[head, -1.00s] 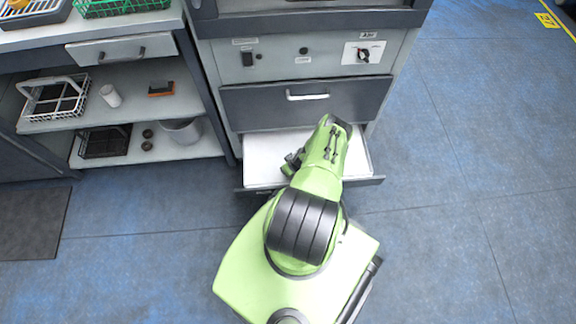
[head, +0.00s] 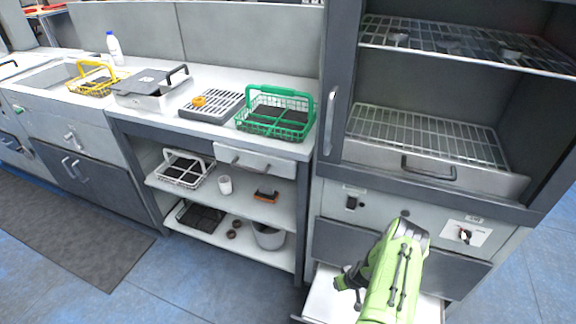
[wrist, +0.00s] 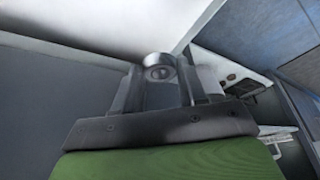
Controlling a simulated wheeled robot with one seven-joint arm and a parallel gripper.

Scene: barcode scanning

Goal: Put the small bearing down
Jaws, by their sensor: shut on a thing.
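In the wrist view the small bearing (wrist: 158,66), a short grey metal ring with a dark hole, sits between the fingertips of my gripper (wrist: 165,82). The fingers are shut on it. In the head view my gripper (head: 345,281) shows as a small dark shape at the left side of my green arm, over or near the open bottom drawer (head: 322,300). The bearing cannot be made out in the head view. How far it is above the white drawer floor cannot be told.
The tall grey cabinet (head: 372,178) with wire racks rises above the drawer. To the left, the bench holds a green basket (head: 272,120), a slotted tray (head: 212,117) with an orange ring (head: 199,101), and a yellow basket (head: 88,86). Shelves below hold small items.

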